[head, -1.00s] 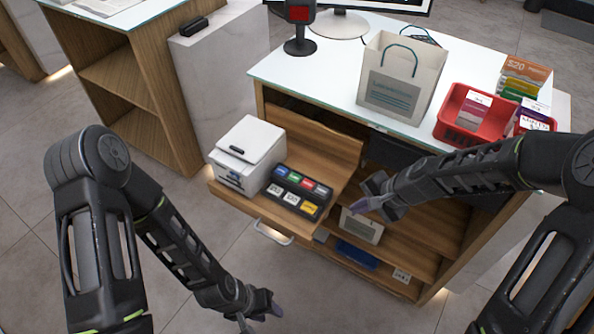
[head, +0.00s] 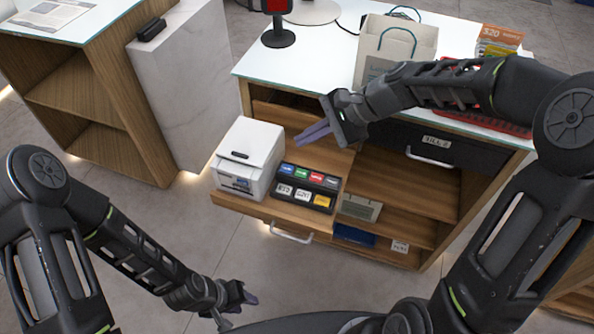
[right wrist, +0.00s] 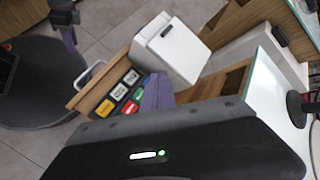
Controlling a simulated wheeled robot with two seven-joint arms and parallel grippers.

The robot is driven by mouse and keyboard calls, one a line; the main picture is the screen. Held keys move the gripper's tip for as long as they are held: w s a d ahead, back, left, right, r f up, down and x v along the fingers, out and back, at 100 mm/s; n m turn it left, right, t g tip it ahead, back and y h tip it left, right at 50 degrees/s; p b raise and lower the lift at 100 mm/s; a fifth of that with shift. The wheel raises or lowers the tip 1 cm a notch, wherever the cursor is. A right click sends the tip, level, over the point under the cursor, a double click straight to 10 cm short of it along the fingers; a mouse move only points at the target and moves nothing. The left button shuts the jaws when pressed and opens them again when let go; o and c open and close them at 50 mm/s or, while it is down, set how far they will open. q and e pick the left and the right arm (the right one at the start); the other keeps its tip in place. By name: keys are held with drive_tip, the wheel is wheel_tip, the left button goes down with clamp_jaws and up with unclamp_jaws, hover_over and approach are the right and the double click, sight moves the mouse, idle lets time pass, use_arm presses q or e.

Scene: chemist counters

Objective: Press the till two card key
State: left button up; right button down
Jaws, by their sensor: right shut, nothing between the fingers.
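A black keypad (head: 305,188) with several coloured and white keys sits on the pulled-out wooden shelf (head: 262,213), right beside a white printer (head: 247,160). The small key labels are too small to read surely. In the right wrist view the keypad (right wrist: 122,92) shows partly behind my fingers. My right gripper (head: 312,133) is shut and empty, above the rear of the shelf, behind and above the keypad and apart from it. My left gripper (head: 247,298) hangs low over the floor, left of the shelf; its opening is unclear. A dark drawer labelled TILL 2 (head: 436,141) is shut under the counter.
The glass-topped counter (head: 315,62) carries a paper bag (head: 372,45), a red basket (head: 513,129) partly behind my right arm, and a card-reader stand (head: 278,38). A marble block (head: 185,90) stands left. The shelf's handle (head: 291,235) juts forward. Floor in front is clear.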

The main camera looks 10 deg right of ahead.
drive_tip(key=b, duration=0.6)
hover_over(305, 173)
wheel_tip(305, 173, down, 7)
drive_tip(key=shift+s+f, duration=0.1)
drive_tip(key=shift+f+b, duration=0.55)
drive_tip(key=shift+f, duration=0.3)
idle(1.1)
drive_tip(key=shift+f+b, duration=0.3)
drive_tip(key=shift+f, duration=0.1)
drive_tip(key=shift+f, duration=0.4)
idle(0.6)
drive_tip(key=shift+r, duration=0.15)
drive_tip(key=shift+r+p, duration=0.45)
drive_tip(key=shift+r, duration=0.25)
